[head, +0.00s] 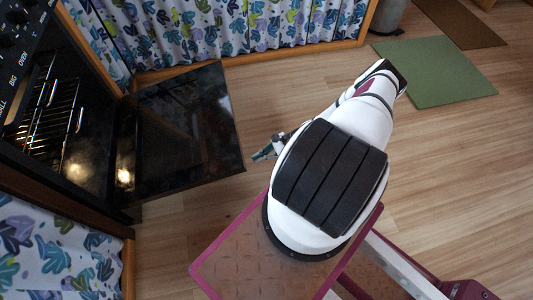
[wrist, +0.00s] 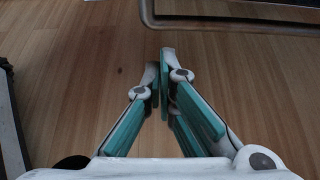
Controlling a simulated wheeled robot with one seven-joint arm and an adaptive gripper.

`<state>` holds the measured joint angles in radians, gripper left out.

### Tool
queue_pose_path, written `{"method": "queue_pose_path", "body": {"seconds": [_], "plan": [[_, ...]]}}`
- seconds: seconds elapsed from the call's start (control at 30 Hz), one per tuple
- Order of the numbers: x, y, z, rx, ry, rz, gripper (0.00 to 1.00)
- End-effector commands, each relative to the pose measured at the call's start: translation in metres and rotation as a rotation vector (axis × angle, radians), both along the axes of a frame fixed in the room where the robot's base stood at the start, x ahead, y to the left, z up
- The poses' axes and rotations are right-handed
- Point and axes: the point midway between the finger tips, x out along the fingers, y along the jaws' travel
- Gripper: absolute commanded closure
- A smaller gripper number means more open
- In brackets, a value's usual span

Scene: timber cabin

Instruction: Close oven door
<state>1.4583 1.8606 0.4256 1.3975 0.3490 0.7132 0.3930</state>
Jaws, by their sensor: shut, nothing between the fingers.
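The oven (head: 45,110) stands at the left of the head view, its cavity with wire racks in plain sight. Its dark, glossy door (head: 190,130) is open and reaches out to the right over the floor. My gripper (head: 262,155) is just right of the door's outer edge, with a small gap in the picture; my arm hides part of it. In the wrist view my gripper (wrist: 163,62) has its teal-padded fingers together, empty, above wood floor. A metal bar (wrist: 235,27) crosses the top right there; I cannot tell whether it belongs to the door.
Leaf-patterned curtains (head: 230,30) in wooden frames line the back, with another curtain (head: 50,250) below the oven at left. A green mat (head: 435,72) and a brown mat (head: 455,20) lie at back right. The wood floor (head: 450,160) at right is clear.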

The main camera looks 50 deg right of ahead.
Motion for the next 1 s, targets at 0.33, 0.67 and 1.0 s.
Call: {"method": "queue_pose_path", "body": {"seconds": [0.33,0.67,1.0], "plan": [[0.021,0.03,0.003,-0.002,-0.001,0.0,1.0],[0.023,0.034,0.02,-0.001,-0.001,0.0,1.0],[0.023,0.033,0.021,-0.003,0.001,0.001,1.0]]}}
